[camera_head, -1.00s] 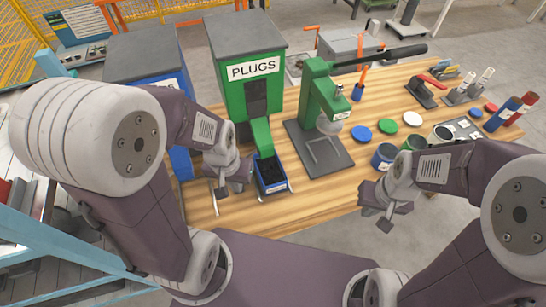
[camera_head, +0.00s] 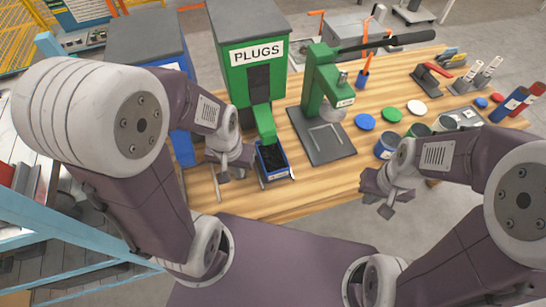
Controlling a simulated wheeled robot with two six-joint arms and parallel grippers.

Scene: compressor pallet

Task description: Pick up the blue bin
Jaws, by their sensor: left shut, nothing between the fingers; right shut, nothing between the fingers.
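The small blue bin (camera_head: 277,176) stands on the wooden table below the green chute of the PLUGS dispenser. It holds dark pieces and has a pale label on its front. My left gripper (camera_head: 221,180) is just left of the bin, shut and empty, apart from it as far as I can see. My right gripper (camera_head: 386,212) is shut and empty in front of the table's front edge, well to the right of the bin.
The green PLUGS dispenser (camera_head: 253,82) stands behind the bin, with a blue dispenser (camera_head: 150,45) to its left. A green press (camera_head: 322,92) stands to the right. Coloured lids and cups (camera_head: 384,147) lie further right. Bare tabletop (camera_head: 318,182) lies right of the bin.

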